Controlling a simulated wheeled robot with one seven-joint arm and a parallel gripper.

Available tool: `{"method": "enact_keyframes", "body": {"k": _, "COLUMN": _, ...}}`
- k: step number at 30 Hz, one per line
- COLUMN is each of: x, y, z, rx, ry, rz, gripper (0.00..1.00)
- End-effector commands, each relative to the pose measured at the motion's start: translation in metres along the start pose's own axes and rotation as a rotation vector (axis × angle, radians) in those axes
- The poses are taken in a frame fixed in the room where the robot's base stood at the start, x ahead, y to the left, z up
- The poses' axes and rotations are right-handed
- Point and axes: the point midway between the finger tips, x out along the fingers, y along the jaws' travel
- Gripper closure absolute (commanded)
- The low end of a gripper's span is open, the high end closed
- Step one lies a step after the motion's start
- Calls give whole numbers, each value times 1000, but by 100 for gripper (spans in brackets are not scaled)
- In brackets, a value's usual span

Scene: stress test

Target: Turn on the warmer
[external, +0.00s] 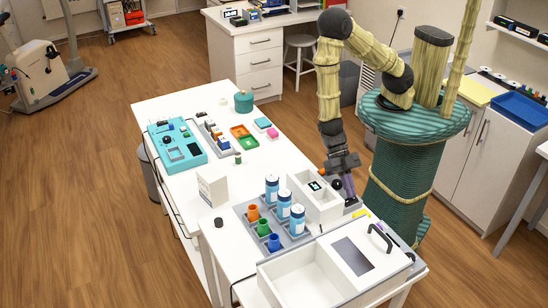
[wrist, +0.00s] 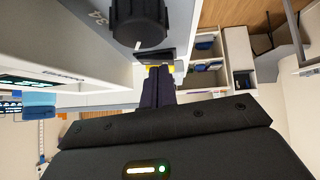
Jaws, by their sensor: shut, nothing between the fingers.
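A white box-shaped unit (external: 310,203), which looks like the warmer, stands on the white table. It has an open top, a small lit display (external: 315,186) and a black knob (external: 336,185). A small dark part (wrist: 150,55) on the unit sits beyond the fingertips. My gripper (external: 350,194) is shut and empty at the unit's right side; its dark fingers (wrist: 158,75) point at that part. I cannot tell whether they touch.
A grey rack (external: 247,210) with blue-labelled bottles (external: 284,204) and coloured cups (external: 263,226) stands left of the unit. A larger white box with a lid (external: 316,240) is in front. A teal device (external: 160,140) and small trays are farther back.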

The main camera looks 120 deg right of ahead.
Motion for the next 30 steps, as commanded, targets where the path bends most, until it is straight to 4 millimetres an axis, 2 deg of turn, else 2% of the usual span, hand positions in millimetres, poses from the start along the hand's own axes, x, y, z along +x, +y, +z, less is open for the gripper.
{"method": "enact_keyframes", "body": {"k": 5, "x": -4, "y": 2, "z": -4, "rx": 0, "ry": 0, "rz": 1, "gripper": 100}}
{"method": "enact_keyframes", "body": {"k": 17, "x": -32, "y": 10, "z": -31, "rx": 1, "ry": 0, "rz": 0, "gripper": 100}}
{"method": "enact_keyframes", "body": {"k": 30, "x": -104, "y": 23, "z": -27, "rx": -1, "ry": -1, "rz": 4, "gripper": 100}}
